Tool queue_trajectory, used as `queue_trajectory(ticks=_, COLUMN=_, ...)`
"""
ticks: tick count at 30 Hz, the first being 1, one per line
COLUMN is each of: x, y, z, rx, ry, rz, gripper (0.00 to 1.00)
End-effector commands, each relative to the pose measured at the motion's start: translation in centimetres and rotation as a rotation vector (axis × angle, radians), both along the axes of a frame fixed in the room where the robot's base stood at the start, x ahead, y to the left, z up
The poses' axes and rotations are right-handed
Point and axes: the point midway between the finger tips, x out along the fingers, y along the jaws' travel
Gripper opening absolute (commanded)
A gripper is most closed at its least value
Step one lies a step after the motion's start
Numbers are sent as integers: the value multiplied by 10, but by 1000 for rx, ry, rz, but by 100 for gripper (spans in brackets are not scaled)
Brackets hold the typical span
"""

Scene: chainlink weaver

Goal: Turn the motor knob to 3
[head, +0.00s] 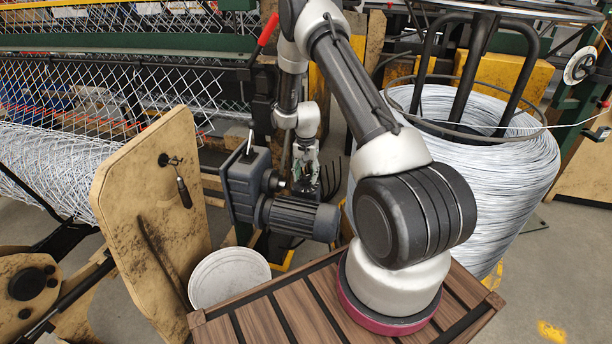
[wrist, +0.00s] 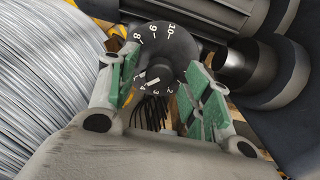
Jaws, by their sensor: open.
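The motor (head: 298,217) is a dark grey finned cylinder joined to a boxy gear housing (head: 248,182). In the wrist view its black knob (wrist: 155,62) sits between my gripper's fingers, with white numbers on it or around it. A small white mark near the low numbers points to the lower left, seemingly close to 4; the exact setting is hard to read. My gripper (wrist: 160,68) is open, its green pads on either side of the knob. I cannot tell whether the pads touch it. In the head view my gripper (head: 304,168) is beside the housing, the knob unclear there.
A large wire coil (head: 500,150) stands to the right. A wooden panel (head: 150,215) with a hanging tool stands to the left. A round pale lid (head: 229,277) is at lower left. Woven mesh (head: 50,165) and machine frames fill the back.

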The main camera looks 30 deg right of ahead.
Motion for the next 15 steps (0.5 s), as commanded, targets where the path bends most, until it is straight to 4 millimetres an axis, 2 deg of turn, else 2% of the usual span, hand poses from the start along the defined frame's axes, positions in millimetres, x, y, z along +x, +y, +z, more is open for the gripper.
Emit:
queue_trajectory(ticks=10, x=0, y=0, z=-5, rx=0, ry=0, rz=1, gripper=48)
queue_trajectory(ticks=15, x=0, y=0, z=-5, rx=0, ry=0, rz=1, gripper=17)
